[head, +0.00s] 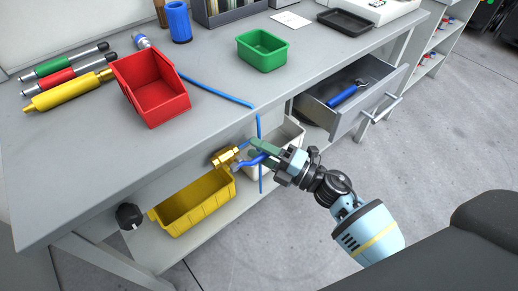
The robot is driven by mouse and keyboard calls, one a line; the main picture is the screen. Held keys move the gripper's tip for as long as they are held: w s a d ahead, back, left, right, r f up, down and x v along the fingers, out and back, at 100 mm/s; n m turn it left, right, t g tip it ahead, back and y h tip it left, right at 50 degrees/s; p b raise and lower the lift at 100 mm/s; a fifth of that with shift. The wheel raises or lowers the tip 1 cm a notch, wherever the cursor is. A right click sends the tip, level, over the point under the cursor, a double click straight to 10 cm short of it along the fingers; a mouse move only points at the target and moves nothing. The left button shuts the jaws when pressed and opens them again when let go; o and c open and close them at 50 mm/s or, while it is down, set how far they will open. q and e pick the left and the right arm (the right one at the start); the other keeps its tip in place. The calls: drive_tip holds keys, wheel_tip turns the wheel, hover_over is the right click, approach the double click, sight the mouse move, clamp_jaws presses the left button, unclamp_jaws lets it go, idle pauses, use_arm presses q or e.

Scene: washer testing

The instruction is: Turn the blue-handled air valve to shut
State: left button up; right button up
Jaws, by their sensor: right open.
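The air valve has a brass body (226,156) and a blue handle (250,160). It sits below the front edge of the workbench, just above a yellow bin. A blue air hose runs over the bench top and down past the valve. My right gripper (262,153) is open at the valve's right side, with its greenish fingers at the blue handle. The fingers partly hide the handle, and I cannot tell whether they touch it. My left gripper is not in view.
The yellow bin (205,206) and a pale bin (288,135) stand on the lower shelf. An open drawer (345,125) holding a blue-handled tool sticks out to the right. A red bin (150,88) and a green bin (262,52) stand on the workbench (215,80). The floor in front is clear.

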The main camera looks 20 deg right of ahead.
drive_tip(key=shift+w+a, duration=0.1)
drive_tip(key=shift+c, duration=0.2)
clamp_jaws()
